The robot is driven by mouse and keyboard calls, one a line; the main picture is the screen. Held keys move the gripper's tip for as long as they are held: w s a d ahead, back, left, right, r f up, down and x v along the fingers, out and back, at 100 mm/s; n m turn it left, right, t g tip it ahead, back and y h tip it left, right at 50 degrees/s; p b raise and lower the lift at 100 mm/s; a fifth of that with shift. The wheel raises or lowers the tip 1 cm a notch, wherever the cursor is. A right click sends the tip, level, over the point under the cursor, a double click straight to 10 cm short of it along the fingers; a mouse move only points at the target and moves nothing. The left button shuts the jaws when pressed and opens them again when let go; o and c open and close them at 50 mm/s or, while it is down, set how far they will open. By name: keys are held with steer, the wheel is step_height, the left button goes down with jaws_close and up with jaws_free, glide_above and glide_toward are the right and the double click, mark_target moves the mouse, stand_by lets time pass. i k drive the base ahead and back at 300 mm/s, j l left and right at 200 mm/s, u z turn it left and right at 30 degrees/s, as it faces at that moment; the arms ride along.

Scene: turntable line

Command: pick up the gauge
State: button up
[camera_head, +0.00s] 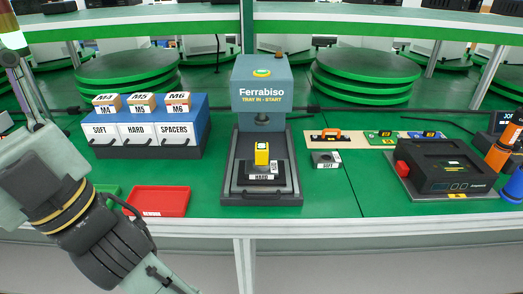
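A small yellow block-shaped device (262,154), which looks like the gauge, stands upright with a dark patch on its front. It rests on a dark block labelled HARD (263,171), in the tray of the grey-blue Ferrabiso press (262,84). The press head is above the device, with a gap between them. My arm comes in at the left and runs down out of the bottom edge. My gripper is not in view, so its state and anything in it are hidden.
A dark block labelled SOFT (326,159) lies right of the press. Labelled bins (147,132) stand left. A red tray (160,201) and a green tray (108,197) lie near the front edge. A black case (447,166) stands right. Green bench (335,196) before SOFT is clear.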

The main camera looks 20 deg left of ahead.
mark_target(262, 162)
steer(key=i+l, duration=0.1)
steer(key=l, duration=0.3)
steer(key=i+l, duration=0.15)
steer(key=l, duration=0.3)
steer(key=i+l+u, duration=0.1)
steer(key=l, duration=0.3)
